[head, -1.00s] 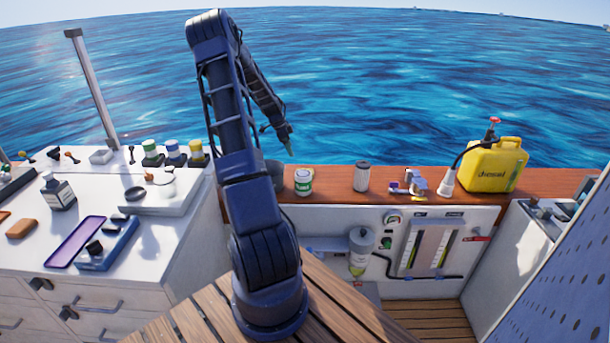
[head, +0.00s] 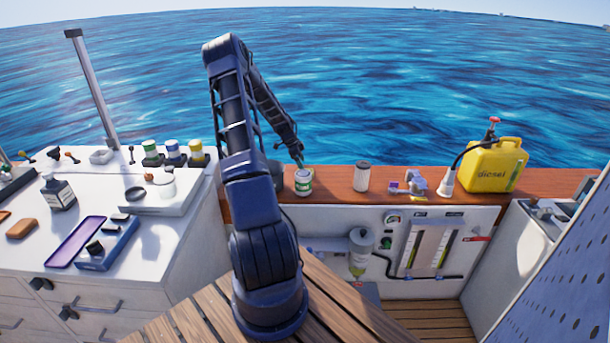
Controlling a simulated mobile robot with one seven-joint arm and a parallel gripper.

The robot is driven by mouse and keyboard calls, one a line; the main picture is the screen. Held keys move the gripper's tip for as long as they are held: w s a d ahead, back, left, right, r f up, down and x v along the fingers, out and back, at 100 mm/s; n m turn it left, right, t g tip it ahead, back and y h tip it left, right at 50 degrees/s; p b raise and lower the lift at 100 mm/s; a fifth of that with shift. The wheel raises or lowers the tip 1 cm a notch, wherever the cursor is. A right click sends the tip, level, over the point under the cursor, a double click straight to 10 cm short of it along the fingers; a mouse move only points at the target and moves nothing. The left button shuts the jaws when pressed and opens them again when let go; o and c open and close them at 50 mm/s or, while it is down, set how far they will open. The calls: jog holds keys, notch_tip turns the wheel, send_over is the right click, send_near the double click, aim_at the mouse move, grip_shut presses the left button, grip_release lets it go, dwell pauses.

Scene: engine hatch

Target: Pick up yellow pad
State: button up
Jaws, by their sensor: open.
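No yellow pad can be made out for certain. A small flat yellow patch (head: 418,198) shows on the wooden ledge beside a grey metal part (head: 417,185), too small to identify. An orange-brown block (head: 21,228) lies on the white counter at the left. My gripper (head: 300,163) hangs from the arm, pointing down, just over or behind a white and green can (head: 303,182) on the ledge. It is open, with nothing seen in it. Whether its tips touch the can cannot be told.
The wooden ledge (head: 330,187) also holds a ribbed filter (head: 361,177), a white funnel (head: 447,181) and a yellow diesel canister (head: 492,166). The white counter carries a dark bottle (head: 58,192), a purple tray (head: 77,240) and several lidded jars. Open water lies beyond.

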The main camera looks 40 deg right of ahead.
jog(key=x, duration=0.4)
jog(key=shift+w+a+f, duration=0.1)
jog(key=shift+f, duration=0.3)
jog(key=c, duration=1.1)
